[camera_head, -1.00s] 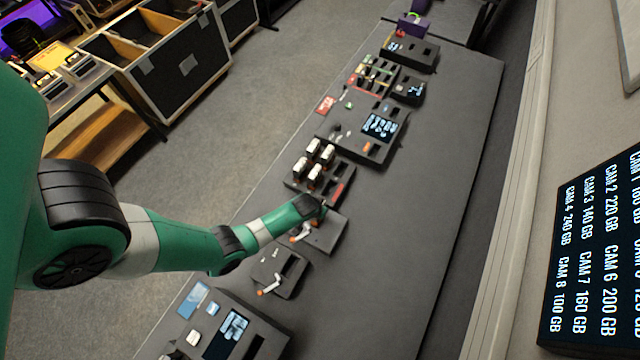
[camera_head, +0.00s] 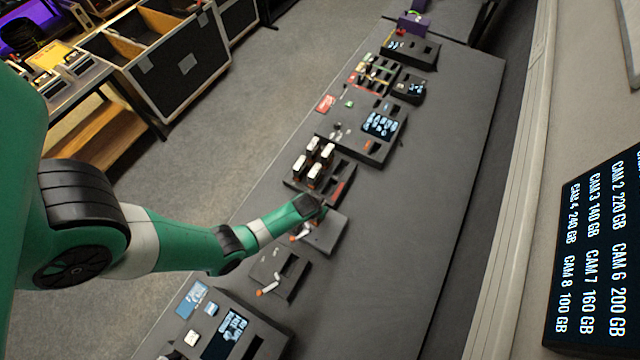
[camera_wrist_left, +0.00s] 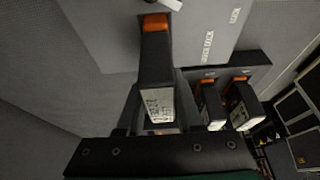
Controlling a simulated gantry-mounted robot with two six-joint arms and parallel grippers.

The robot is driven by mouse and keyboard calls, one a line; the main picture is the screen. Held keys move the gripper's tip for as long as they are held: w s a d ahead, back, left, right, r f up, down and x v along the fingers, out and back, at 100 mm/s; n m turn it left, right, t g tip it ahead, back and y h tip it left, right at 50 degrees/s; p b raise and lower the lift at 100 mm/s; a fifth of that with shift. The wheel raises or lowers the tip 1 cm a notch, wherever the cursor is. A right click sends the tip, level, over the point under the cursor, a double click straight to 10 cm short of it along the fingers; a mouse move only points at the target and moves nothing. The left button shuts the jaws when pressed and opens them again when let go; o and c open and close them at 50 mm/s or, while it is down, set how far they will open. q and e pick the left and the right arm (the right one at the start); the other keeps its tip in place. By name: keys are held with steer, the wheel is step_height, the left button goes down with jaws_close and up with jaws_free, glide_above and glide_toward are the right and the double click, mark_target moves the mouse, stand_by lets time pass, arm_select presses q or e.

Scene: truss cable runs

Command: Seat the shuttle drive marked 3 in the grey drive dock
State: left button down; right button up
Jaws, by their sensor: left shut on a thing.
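My left gripper (camera_head: 312,208) is at the left edge of the grey drive dock (camera_head: 327,234), below the drive rack. In the left wrist view, its fingers (camera_wrist_left: 156,118) are shut on a dark drive (camera_wrist_left: 157,62) with an orange end and a white label. I cannot read a 3 on it. The grey dock (camera_wrist_left: 110,25) lies beyond the drive; its orange-and-white lever (camera_head: 300,235) shows in the head view. The drive's orange end overlaps the dock in the wrist view; I cannot tell whether it is in the slot. My right gripper is out of view.
The rack (camera_head: 341,190) beside the dock holds several white-fronted drives (camera_head: 314,172). A darker dock (camera_head: 290,270) with a lever stands nearer. Consoles with screens (camera_head: 381,124) stand farther along the table. The table's right side (camera_head: 430,220) is clear.

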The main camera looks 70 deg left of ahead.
arm_select(q)
steer(key=shift+f+b, duration=0.45)
steer(key=shift+f, duration=0.1)
steer(key=shift+c, duration=0.8)
jaws_free()
step_height(320, 180, up, 8)
steer(key=p, duration=0.7)
steer(key=shift+f, duration=0.2)
steer(key=shift+f, duration=0.1)
